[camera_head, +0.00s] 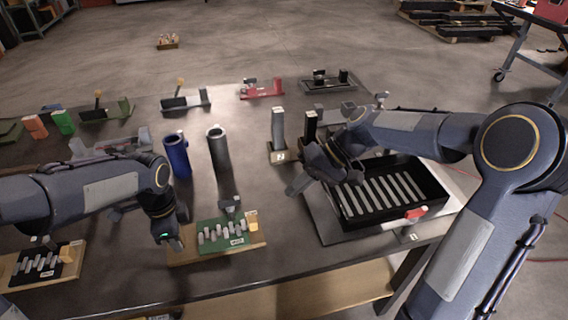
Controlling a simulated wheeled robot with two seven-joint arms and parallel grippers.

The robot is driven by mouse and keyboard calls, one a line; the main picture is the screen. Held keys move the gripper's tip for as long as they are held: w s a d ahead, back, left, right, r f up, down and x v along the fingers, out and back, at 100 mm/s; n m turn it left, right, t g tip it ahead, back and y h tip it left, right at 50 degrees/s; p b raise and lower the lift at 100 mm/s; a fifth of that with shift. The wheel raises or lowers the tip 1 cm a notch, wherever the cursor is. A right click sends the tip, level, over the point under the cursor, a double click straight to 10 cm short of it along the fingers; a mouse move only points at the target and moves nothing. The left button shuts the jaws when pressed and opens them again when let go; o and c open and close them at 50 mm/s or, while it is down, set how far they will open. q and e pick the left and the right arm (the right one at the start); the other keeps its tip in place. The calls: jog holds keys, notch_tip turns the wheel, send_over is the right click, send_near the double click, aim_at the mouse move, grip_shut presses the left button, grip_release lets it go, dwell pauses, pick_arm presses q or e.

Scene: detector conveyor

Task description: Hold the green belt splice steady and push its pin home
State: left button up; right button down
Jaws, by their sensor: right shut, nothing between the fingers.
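The green belt splice (217,243) lies on a wooden board at the front middle of the table, with several light metal knuckles along it and a white label. A small grey piece (230,205) stands at its back edge, and a yellow block (253,225) sits at its right end. I cannot tell which part is the pin. My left gripper (172,241) points down at the board's left end, close to the splice; whether it touches, and its finger opening, are unclear. My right gripper (293,188) is shut and empty, above the table to the right of the splice.
A black tray (440,190) with light slats lies at right under my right arm. A similar black splice (37,264) is at the left front. A blue cylinder (177,155), a dark cylinder (218,148) and upright posts (278,128) stand behind. Bare table lies between splice and tray.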

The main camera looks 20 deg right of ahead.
pick_arm(q)
jog(key=o, duration=0.5)
notch_tip(320, 180, up, 11)
jog(key=shift+r, duration=0.2)
jog(key=shift+a+r, duration=0.1)
jog(key=shift+r, duration=0.2)
jog(key=s+a+r+n+t+h, duration=0.2)
jog(key=s+a+n+h, duration=0.1)
jog(key=s+a+n, duration=0.65)
jog(key=s+f+n+t, duration=0.1)
jog(key=s+n, duration=0.2)
jog(key=s, duration=0.1)
jog(key=s+f+n+t, duration=0.1)
jog(key=s+n, duration=0.3)
jog(key=s+d+f+n+t, duration=0.1)
jog(key=s+f+n, duration=0.1)
jog(key=s+n, duration=0.1)
jog(key=shift+s+t+h+p, duration=0.3)
jog(key=shift+s+h+p, duration=0.05)
jog(key=shift+s+h, duration=0.05)
pick_arm(e)
jog(key=s+d+r+m+t+h, duration=0.1)
jog(key=s+t+h, duration=0.1)
jog(key=s, duration=0.8)
jog(key=s+d+r+t+h, duration=0.1)
jog(key=s+d+t+h, duration=0.1)
jog(key=s, duration=0.9)
jog(key=shift+s+d+r+m+t+h, duration=0.2)
jog(key=shift+d+m+t+h, duration=0.15)
jog(key=shift+t+h, duration=0.5)
